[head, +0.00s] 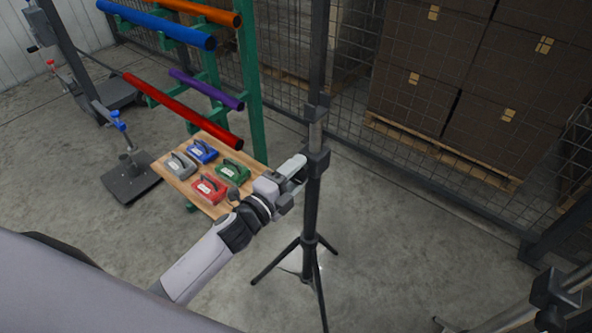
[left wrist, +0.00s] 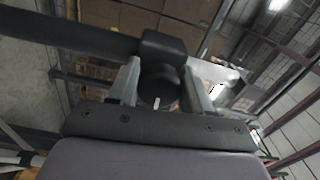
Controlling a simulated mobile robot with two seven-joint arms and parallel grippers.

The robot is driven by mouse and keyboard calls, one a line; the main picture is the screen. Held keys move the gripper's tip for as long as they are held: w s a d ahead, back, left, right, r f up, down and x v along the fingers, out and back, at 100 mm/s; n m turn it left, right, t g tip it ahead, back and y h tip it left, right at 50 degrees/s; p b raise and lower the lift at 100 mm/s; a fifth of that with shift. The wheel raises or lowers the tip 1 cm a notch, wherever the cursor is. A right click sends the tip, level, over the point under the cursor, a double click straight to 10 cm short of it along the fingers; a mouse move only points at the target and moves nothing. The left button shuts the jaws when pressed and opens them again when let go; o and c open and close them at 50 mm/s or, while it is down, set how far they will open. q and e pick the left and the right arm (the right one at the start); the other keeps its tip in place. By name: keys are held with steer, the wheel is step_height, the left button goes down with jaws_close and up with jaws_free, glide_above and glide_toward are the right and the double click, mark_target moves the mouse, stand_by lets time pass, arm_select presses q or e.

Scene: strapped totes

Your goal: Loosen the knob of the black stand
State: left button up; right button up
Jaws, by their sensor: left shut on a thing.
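The black stand (head: 312,205) is an upright tripod pole with a black collar around a short silver section, right of centre in the head view. Its black pole also shows in the left wrist view (left wrist: 60,36). A round dark knob (left wrist: 160,86) with a pale mark on its face sticks out of the collar in the left wrist view. My left gripper (head: 299,172) is at the collar; the knob sits between its two fingers, which are shut on it, as the left wrist view (left wrist: 164,92) shows. In the head view the gripper hides the knob.
A wooden board (head: 162,166) with several coloured strapped items stands left of the gripper. Behind it is a green rack (head: 250,75) with coloured tubes. Another stand's base (head: 130,180) is at left. Stacked boxes (head: 490,120) stand behind mesh.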

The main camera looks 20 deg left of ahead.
arm_select(q)
steer(key=n+p, duration=0.2)
steer(key=n, duration=0.5)
steer(key=shift+f, duration=0.1)
steer(key=n+p, duration=0.1)
steer(key=n, duration=0.4)
steer(key=shift+s+f+n+p, duration=0.1)
steer(key=shift+f+n+p, duration=0.05)
steer(key=shift+n+p, duration=0.25)
steer(key=shift+d, duration=0.1)
steer(key=o, duration=1)
steer(key=shift+s, duration=0.1)
steer(key=v, duration=0.7)
